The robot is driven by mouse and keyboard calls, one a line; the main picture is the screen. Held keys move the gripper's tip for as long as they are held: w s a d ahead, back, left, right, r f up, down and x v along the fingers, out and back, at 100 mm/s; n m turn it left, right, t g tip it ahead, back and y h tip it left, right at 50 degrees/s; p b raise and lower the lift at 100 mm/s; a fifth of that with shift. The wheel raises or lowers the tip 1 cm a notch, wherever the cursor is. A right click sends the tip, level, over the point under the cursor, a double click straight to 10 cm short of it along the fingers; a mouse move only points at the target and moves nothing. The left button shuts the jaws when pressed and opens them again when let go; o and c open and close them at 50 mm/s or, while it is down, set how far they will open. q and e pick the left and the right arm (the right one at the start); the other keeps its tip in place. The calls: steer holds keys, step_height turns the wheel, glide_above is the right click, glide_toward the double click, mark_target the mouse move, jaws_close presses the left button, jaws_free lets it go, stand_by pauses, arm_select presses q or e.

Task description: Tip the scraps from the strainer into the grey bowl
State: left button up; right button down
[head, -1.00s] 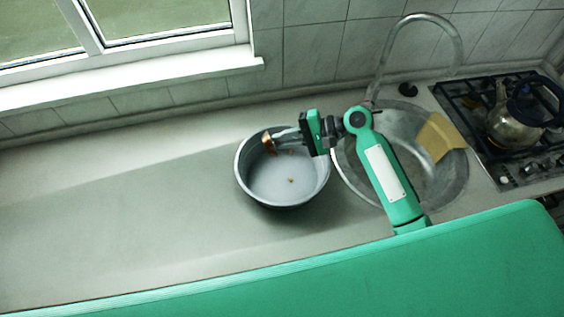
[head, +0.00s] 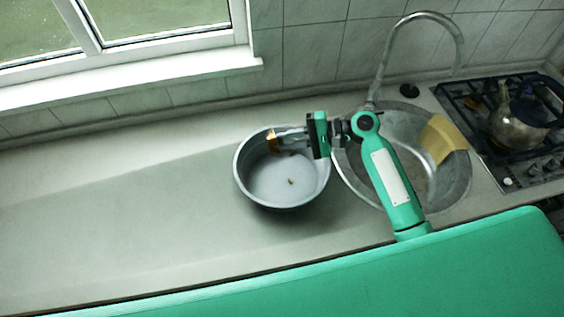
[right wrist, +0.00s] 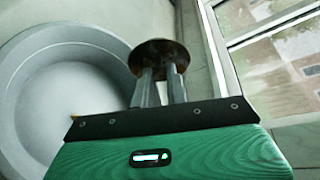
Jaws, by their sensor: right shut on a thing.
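The grey bowl (head: 284,197) stands on the counter left of the sink, and it also shows in the right wrist view (right wrist: 22,72). My right gripper (head: 284,138) is shut on the small copper-coloured strainer (head: 272,143) and holds it over the back part of the bowl, tilted. In the right wrist view the strainer (right wrist: 158,53) shows as a brown round beyond the gripper's fingers (right wrist: 160,82). A small brown scrap (head: 291,182) lies on the bowl's floor. I cannot tell whether scraps are still in the strainer. My left gripper is not in view.
The round sink (head: 459,178) with a tall tap (head: 381,65) is right of the bowl, and a yellow cloth (head: 437,139) lies on its rim. A kettle (head: 517,125) stands on the hob at far right. The counter (head: 120,220) left of the bowl is clear.

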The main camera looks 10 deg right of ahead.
steer(key=shift+f, duration=0.1)
steer(key=shift+d+y+b, duration=0.3)
steer(key=shift+y, duration=0.1)
steer(key=shift+a+f, duration=0.1)
steer(key=shift+d+f+y+b, duration=0.1)
steer(key=shift+d+y+b, duration=0.2)
steer(key=shift+b, duration=0.15)
steer(key=shift+a+m, duration=0.1)
steer(key=shift+m, duration=0.2)
steer(key=shift+a, duration=0.1)
steer(key=shift+d+f+y+b, duration=0.1)
steer(key=shift+d+y+b, duration=0.2)
steer(key=shift+y+b, duration=0.15)
